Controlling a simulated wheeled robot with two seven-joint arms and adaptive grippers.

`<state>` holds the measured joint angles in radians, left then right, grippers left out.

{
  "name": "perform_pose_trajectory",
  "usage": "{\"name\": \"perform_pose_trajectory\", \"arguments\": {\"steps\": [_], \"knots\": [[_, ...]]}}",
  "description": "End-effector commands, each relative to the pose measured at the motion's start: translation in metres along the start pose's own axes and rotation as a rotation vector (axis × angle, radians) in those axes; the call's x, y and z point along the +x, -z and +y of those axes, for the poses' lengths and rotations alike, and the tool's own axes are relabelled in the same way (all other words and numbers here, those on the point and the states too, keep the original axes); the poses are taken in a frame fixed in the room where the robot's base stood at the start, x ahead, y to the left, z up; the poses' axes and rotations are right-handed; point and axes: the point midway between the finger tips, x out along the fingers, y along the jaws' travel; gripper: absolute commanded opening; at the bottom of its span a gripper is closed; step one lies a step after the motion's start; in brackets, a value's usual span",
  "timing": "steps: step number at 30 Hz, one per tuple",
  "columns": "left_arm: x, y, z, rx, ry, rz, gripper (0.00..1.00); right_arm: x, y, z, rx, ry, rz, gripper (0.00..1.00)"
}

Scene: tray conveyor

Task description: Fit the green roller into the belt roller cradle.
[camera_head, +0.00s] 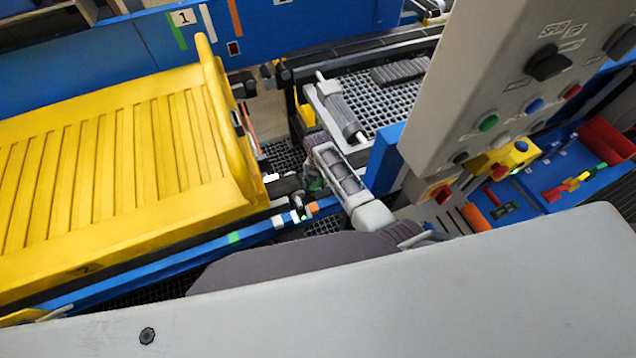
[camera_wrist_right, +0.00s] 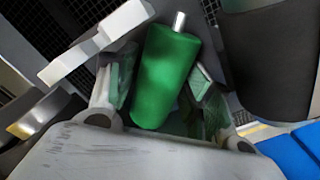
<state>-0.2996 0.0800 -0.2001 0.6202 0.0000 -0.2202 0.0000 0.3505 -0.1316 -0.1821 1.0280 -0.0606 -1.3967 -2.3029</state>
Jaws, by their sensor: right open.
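The green roller (camera_wrist_right: 165,75), with a metal pin at its end, fills the space between the fingers of my right gripper (camera_wrist_right: 164,88) in the right wrist view. The fingers stand open on either side of it; I cannot tell whether they touch it. In the head view my right gripper (camera_head: 313,178) is mostly hidden under my own wrist, and only a sliver of green (camera_head: 316,187) shows, near the front conveyor's end. I cannot make out the cradle for certain; a pale bracket (camera_wrist_right: 98,42) lies beside the roller in the wrist view. My left gripper is not in view.
A yellow tray (camera_head: 110,165) lies on the blue-railed conveyor at left. A grey roller (camera_head: 341,112) sits in a light holder above the dark grid. A tall grey control panel (camera_head: 465,85) stands close on the right. A red bin (camera_head: 606,138) is at far right.

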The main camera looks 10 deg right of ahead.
Motion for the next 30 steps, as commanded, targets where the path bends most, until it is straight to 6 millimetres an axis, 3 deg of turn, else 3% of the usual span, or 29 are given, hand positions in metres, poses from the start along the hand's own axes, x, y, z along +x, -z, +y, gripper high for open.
{"name": "perform_pose_trajectory", "arguments": {"steps": [10, 21, 23, 30], "knots": [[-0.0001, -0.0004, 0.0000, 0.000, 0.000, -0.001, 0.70, -0.0002, 0.0002, -0.0001, 0.000, 0.000, 0.001, 0.51], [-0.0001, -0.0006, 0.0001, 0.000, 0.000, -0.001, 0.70, 0.0000, 0.0002, -0.0003, 0.001, 0.000, 0.001, 0.05], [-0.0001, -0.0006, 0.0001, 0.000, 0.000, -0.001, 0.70, -0.0007, -0.0003, 0.0002, 0.001, -0.001, 0.000, 0.00], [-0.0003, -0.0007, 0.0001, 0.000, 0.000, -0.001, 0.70, -0.0014, -0.0003, 0.0000, 0.001, 0.000, 0.000, 0.00]]}}
